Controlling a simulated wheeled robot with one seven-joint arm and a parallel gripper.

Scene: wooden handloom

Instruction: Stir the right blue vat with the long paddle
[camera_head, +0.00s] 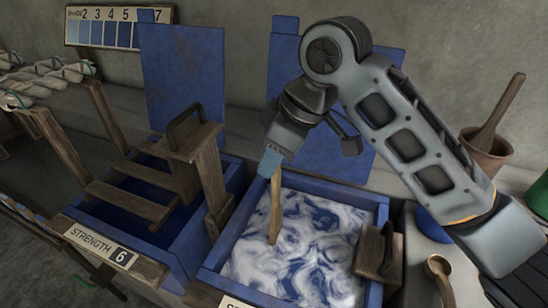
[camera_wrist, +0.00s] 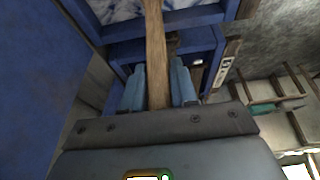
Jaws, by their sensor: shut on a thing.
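The long wooden paddle (camera_head: 275,205) stands nearly upright in the right blue vat (camera_head: 378,205), its lower end hidden in the liquid. The liquid (camera_head: 300,255) is swirled blue and white. My gripper (camera_head: 270,160) is above the back left part of this vat, shut on the paddle's upper part. In the wrist view the paddle (camera_wrist: 155,50) runs between the two blue-grey fingers (camera_wrist: 158,85) toward the vat.
The left blue vat (camera_head: 180,255) has dark liquid, a wooden frame (camera_head: 195,145) over it and a "STRENGTH 6" label (camera_head: 100,245). A wooden block with a handle (camera_head: 378,255) is at the right vat's right rim. A pot (camera_head: 487,155) with a wooden pestle-like stick stands at the right. Blue lids (camera_head: 185,75) stand behind.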

